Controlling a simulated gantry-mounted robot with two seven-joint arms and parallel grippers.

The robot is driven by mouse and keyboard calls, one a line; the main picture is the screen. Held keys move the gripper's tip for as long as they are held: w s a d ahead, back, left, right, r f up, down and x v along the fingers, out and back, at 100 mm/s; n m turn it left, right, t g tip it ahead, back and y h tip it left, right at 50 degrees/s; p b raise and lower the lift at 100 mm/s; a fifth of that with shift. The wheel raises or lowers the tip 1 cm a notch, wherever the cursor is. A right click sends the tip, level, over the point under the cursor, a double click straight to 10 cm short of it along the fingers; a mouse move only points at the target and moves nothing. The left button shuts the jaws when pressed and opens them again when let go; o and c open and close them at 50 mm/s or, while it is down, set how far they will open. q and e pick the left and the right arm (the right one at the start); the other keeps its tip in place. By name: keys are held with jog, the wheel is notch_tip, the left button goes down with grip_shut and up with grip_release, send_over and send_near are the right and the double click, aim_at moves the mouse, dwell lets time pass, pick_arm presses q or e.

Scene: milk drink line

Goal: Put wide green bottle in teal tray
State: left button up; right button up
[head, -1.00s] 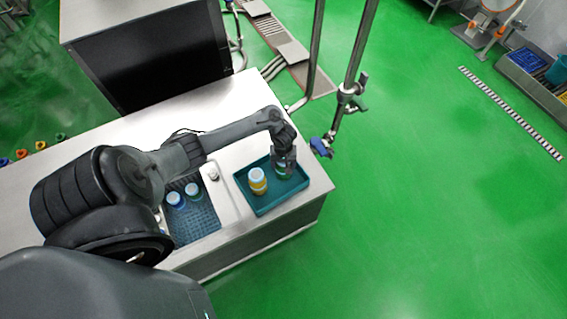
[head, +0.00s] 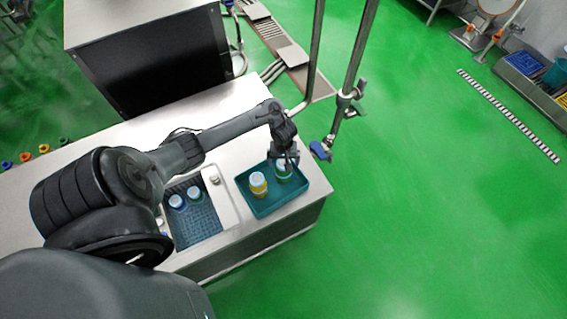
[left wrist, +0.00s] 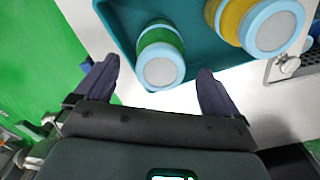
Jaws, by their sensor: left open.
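The teal tray (head: 270,206) sits on the counter's right end. The wide green bottle (head: 284,173) stands upright in it, toward the tray's back right. In the left wrist view the green bottle (left wrist: 160,55), with a pale blue-rimmed grey cap, also stands in the tray (left wrist: 118,22). My left gripper (head: 288,155) is just above and behind the bottle. My right gripper is not in view.
A yellow bottle (head: 258,184) stands in the tray beside the green one. A sink-like basin (head: 203,220) left of the tray holds two bottles with light blue caps (head: 177,202). A metal pipe with a blue-handled valve (head: 320,150) is just right of my gripper.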

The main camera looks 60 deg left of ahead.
pick_arm(q)
notch_tip(320, 180, up, 5)
jog(key=shift+f+p, duration=0.1)
jog(key=shift+p, duration=0.95)
jog(key=shift+d+r+p, duration=0.1)
jog(key=shift+r+p, duration=0.3)
jog(key=shift+r, duration=0.15)
jog(key=d+m+t, duration=0.3)
jog(key=d+m, duration=0.5)
jog(key=d, duration=0.7)
jog(key=s+d+r+m, duration=0.3)
jog(key=s+d+r, duration=0.1)
jog(key=s+r, duration=0.2)
jog(key=s+d+r+m, duration=0.3)
jog(key=s+r, duration=0.3)
jog(key=r, duration=0.2)
jog(key=shift+d+r+t, duration=0.25)
jog(key=shift+d+t, duration=0.05)
jog(key=shift+d, duration=0.45)
jog(key=shift+r, duration=0.1)
